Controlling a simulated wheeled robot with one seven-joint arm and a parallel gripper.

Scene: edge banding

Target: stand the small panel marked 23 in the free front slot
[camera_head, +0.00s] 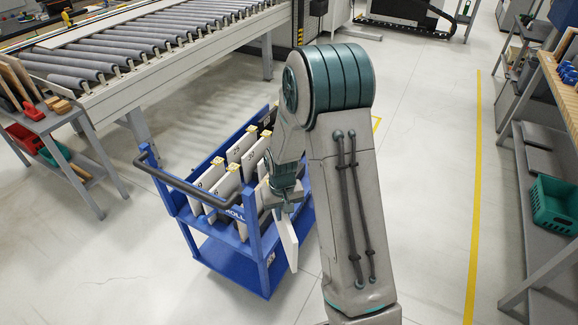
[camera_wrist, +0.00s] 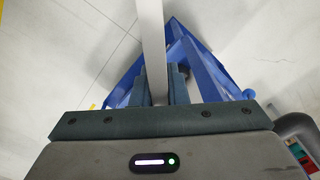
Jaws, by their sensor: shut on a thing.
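My gripper (camera_head: 283,203) is shut on a thin white panel (camera_head: 287,241), which hangs slightly tilted beside the right side of a blue trolley (camera_head: 232,262). No number is readable on this panel. In the wrist view the panel (camera_wrist: 151,40) shows edge-on between the fingers (camera_wrist: 157,88), with blue trolley frame parts behind it. Several white panels (camera_head: 202,199) with yellow corner labels stand upright in the trolley's top rack. My arm and gripper cover part of the rack, so I cannot tell which slot is free.
The trolley's black handle (camera_head: 185,184) faces left. A roller conveyor (camera_head: 150,45) stands behind it, and a side stand (camera_head: 50,120) with tools is at the far left. Shelving with a green crate (camera_head: 556,205) is at the right. The floor between trolley and shelving is clear.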

